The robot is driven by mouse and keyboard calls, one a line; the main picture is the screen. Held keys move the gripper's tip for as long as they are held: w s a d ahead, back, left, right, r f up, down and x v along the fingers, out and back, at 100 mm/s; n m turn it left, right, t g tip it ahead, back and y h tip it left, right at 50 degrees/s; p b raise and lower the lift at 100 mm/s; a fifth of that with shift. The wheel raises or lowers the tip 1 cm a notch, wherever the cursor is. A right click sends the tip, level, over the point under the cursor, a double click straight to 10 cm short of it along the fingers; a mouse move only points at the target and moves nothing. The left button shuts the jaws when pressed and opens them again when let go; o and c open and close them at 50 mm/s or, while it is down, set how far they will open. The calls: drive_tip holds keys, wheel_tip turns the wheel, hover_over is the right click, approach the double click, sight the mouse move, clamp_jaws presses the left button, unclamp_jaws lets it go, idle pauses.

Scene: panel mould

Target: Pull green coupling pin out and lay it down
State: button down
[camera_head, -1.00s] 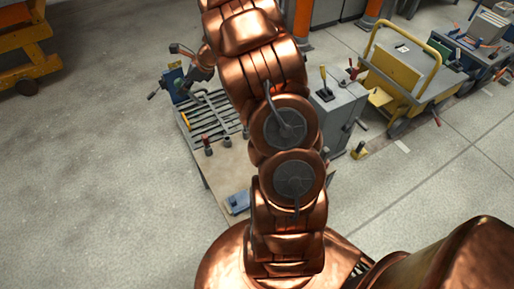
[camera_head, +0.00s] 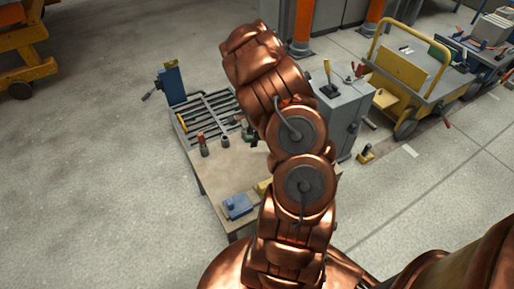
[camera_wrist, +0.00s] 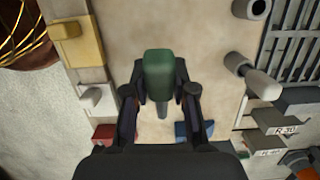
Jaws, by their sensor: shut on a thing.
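My gripper (camera_wrist: 160,72) is shut on the green coupling pin (camera_wrist: 158,78) in the wrist view. The pin has a green block-like head between the two fingertips, and a short grey shaft (camera_wrist: 162,109) shows below it. The pin is over the tan worktable top (camera_wrist: 212,100) and looks clear of other things; its height above the top cannot be told. In the head view my arm hides the gripper and the pin. The table (camera_head: 222,178) shows there to the left of my arm.
A slatted grey rack (camera_head: 212,112) and a blue vice-like post (camera_head: 172,84) stand at the table's far end. A blue block (camera_head: 237,206) lies near its front edge. In the wrist view, grey cylinders (camera_wrist: 262,84) are at right and a yellow block (camera_wrist: 84,46) at left.

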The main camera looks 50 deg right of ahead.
drive_tip(key=shift+s+d+f, duration=0.3)
drive_tip(key=shift+s+f, duration=0.1)
drive_tip(key=shift+f, duration=0.1)
drive_tip(key=shift+s+d+f, duration=0.25)
drive_tip(key=shift+s+f, duration=0.15)
drive_tip(key=shift+f, duration=0.1)
drive_tip(key=shift+f+b, duration=1.85)
drive_tip(key=shift+f, duration=2.25)
drive_tip(key=c, duration=0.9)
unclamp_jaws()
drive_tip(key=shift+o, duration=0.2)
wheel_tip(320, 180, up, 12)
drive_tip(key=d, duration=0.1)
drive_tip(key=shift+s+d, duration=0.25)
drive_tip(key=shift+d, duration=0.1)
